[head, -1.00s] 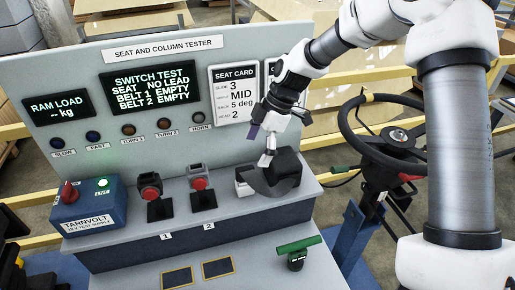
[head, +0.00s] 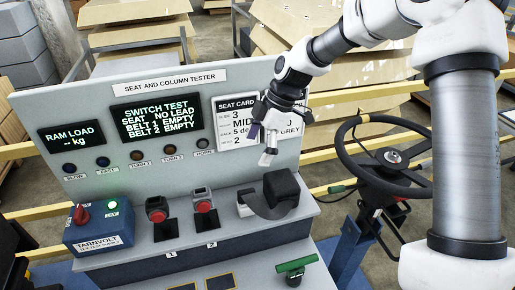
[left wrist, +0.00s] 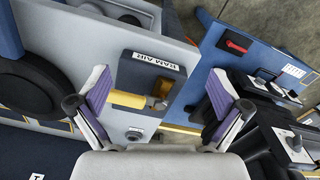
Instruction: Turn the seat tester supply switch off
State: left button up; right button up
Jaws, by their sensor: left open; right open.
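The seat tester supply box (head: 98,228) is blue, labelled TARNVOLT, and stands at the left end of the console in the head view. Its red rotary switch (head: 82,213) is on the top left. Beside it a green lamp (head: 111,205) marked LIVE is lit. My right gripper (head: 267,157) is open and empty, in front of the seat card, far to the right of the box. My left gripper (left wrist: 158,108) shows only in the left wrist view, open around empty space above a RAM AIR unit (left wrist: 152,82). The supply switch is not identifiable there.
A black curved block (head: 280,190) sits on the console below my right gripper. Two red-topped buckle units (head: 157,212) stand mid-console. The tester screen (head: 157,120) reads SWITCH TEST, SEAT NO LEAD. A steering wheel (head: 385,160) is at the right. Space before the supply box looks clear.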

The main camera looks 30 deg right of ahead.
aim_at(82, 217)
jog(key=k, duration=1)
